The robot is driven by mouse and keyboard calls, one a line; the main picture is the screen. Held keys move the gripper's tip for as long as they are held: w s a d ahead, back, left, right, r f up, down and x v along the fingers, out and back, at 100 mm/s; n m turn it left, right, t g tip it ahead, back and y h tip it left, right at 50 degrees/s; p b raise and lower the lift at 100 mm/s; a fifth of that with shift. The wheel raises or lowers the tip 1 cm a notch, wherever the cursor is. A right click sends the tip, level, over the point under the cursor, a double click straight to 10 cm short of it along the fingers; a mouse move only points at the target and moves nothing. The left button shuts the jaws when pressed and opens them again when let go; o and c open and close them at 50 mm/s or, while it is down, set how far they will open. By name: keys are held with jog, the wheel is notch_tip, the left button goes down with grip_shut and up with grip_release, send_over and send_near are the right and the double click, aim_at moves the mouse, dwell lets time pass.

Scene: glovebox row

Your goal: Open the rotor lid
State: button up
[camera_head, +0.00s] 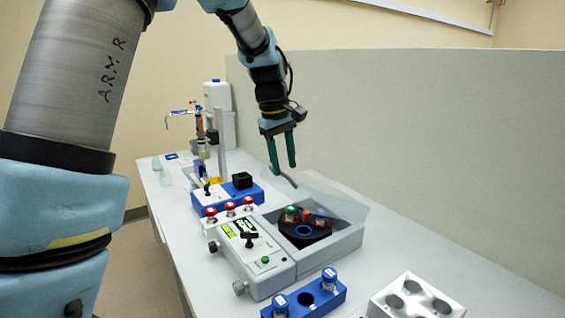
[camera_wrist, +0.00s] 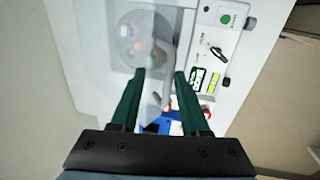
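The rotor lid (camera_head: 335,200) is a clear, see-through panel on the grey centrifuge (camera_head: 345,243). In the head view it appears tilted up above the bowl, though its faint edges make the angle hard to judge. A curved grey handle (camera_head: 284,179) shows at its left end. The dark rotor (camera_head: 303,231) with several coloured tubes sits in the bowl; the wrist view shows the rotor (camera_wrist: 143,38) through the lid. My gripper (camera_head: 283,168) is open, pointing down at the handle. In the wrist view its fingers (camera_wrist: 161,74) stand apart with a pale strip between them; contact is unclear.
The control panel (camera_head: 250,245) with a green button is on the centrifuge's left. A blue tube rack (camera_head: 305,299) and a white block with holes (camera_head: 415,299) stand in front. A blue-based device (camera_head: 212,197) and a stand (camera_head: 220,145) are behind. A grey partition (camera_head: 450,150) runs along the right.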

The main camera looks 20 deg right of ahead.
jog(key=d+r+p, duration=0.2)
jog(key=d+r, duration=0.1)
jog(key=r, duration=0.7)
jog(key=shift+w+r, duration=0.3)
jog(key=shift+r, duration=0.1)
dwell(0.4)
dwell(0.5)
